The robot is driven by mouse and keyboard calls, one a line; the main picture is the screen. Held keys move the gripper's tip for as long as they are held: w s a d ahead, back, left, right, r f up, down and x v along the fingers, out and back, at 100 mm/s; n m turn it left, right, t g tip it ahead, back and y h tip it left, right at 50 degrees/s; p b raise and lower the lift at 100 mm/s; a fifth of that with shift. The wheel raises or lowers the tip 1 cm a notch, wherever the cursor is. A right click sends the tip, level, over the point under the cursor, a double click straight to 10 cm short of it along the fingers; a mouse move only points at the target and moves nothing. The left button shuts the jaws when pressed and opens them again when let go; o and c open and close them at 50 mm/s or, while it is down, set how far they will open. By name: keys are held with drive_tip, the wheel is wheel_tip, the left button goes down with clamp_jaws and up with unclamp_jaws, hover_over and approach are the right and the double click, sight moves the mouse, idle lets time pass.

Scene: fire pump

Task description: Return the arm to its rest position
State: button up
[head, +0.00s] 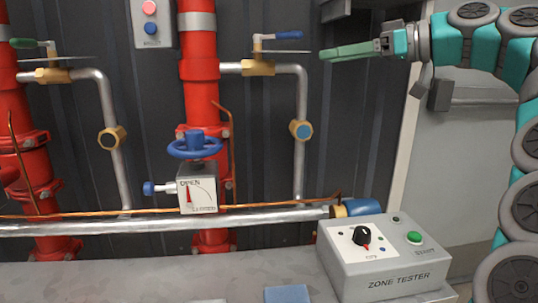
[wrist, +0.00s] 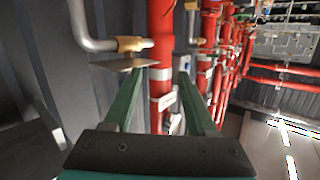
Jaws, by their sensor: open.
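My arm (head: 490,45) comes in from the right side of the head view, with teal and grey links. My gripper (head: 345,51) has green fingers and points left, just below and right of the blue-handled valve lever (head: 289,35). In the wrist view my gripper (wrist: 150,90) shows two green fingers spread apart. No object is held between them. A red pipe (wrist: 161,60) and a brass fitting (wrist: 130,43) show beyond the fingers. Whether the fingers touch anything cannot be told.
A grey zone tester box (head: 385,262) stands on the bench (head: 150,275) at lower right. Red pipes (head: 199,110), a blue handwheel (head: 195,145) and a horizontal silver pipe (head: 100,226) fill the left and middle. A pale door (head: 435,160) is behind my arm.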

drive_tip(key=s+a+f+m+g+h, duration=0.2)
drive_tip(key=s+a+f, duration=0.2)
drive_tip(key=f, duration=0.4)
drive_tip(key=s+a+f+m+g+h, duration=0.1)
drive_tip(key=s+a+f+g+h, duration=0.1)
drive_tip(key=s+a+f, duration=0.45)
drive_tip(key=s+a+f+m+g+h, duration=0.1)
drive_tip(key=s+f+m+h, duration=0.15)
drive_tip(key=f, duration=0.65)
drive_tip(key=s+d+f+m+g+h, duration=0.1)
drive_tip(key=s+d+f, duration=0.3)
drive_tip(key=s+f, duration=0.4)
drive_tip(key=s+d+f+m+g+h, duration=0.2)
drive_tip(key=s+d+f+h, duration=0.2)
drive_tip(key=s+f, duration=0.4)
drive_tip(key=s+d+f+m+g+h, duration=0.1)
drive_tip(key=s+d+f+m+h, duration=0.1)
drive_tip(key=s+d+f, duration=0.3)
drive_tip(key=s+f, duration=0.3)
drive_tip(key=f, duration=0.2)
drive_tip(key=shift+f+g, duration=0.25)
drive_tip(key=shift+g, duration=0.15)
